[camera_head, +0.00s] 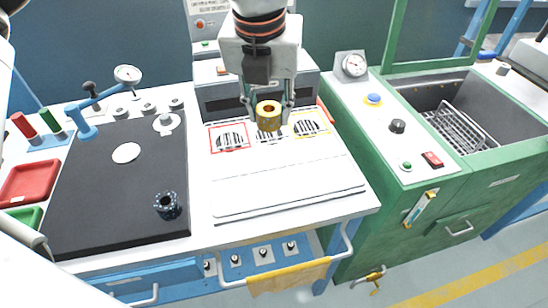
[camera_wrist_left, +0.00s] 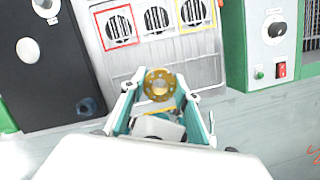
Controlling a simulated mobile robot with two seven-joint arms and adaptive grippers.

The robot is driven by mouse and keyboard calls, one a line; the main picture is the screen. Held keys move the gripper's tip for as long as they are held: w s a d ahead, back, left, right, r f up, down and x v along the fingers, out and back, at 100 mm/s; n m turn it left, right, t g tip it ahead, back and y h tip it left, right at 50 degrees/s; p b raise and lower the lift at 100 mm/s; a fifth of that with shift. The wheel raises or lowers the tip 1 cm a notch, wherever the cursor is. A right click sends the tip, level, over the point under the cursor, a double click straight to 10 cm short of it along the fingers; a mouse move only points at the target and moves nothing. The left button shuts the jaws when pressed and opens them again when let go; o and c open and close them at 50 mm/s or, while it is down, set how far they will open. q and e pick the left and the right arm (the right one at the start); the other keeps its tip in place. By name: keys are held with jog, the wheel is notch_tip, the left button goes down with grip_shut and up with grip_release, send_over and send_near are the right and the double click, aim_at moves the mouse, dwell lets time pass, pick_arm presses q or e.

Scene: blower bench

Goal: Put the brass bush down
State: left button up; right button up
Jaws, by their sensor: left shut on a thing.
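The brass bush (camera_head: 268,117) is a short gold-coloured ring with a central hole. My left gripper (camera_head: 267,106) is shut on it, with one finger on each side. The bush appears upright, above the back part of the white blower bench (camera_head: 285,178), in front of the middle grille in the head view. In the left wrist view the bush (camera_wrist_left: 160,85) shows its flanged face with small holes, between the fingertips (camera_wrist_left: 160,92). I cannot tell its exact height above the bench. A red-outlined grille (camera_head: 229,137) and a yellow-outlined grille (camera_head: 311,125) lie to either side. My right gripper is not in view.
A dark mat (camera_head: 105,195) at left carries a dark flanged part (camera_head: 167,205), a white disc (camera_head: 126,153) and a blue stand (camera_head: 88,130). Red tray (camera_head: 30,182) is farther left. A green washer cabinet (camera_head: 415,160) stands right. The bench's front panel is clear.

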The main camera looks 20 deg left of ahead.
pick_arm(q)
jog(key=b, duration=0.1)
send_over(271, 168)
jog(key=f, duration=0.5)
jog(key=s+f, duration=0.1)
jog(key=f, duration=0.1)
jog(key=shift+f, duration=0.8)
notch_tip(271, 168, down, 4)
jog(key=shift+f+b, duration=0.15)
jog(key=shift+b, duration=0.45)
jog(key=shift+f, duration=0.4)
jog(key=shift+d+r, duration=0.1)
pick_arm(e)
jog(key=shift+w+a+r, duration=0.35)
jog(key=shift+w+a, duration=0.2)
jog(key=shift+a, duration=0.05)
pick_arm(q)
jog(key=o, duration=0.9)
jog(key=shift+f, duration=0.25)
jog(key=o, duration=0.4)
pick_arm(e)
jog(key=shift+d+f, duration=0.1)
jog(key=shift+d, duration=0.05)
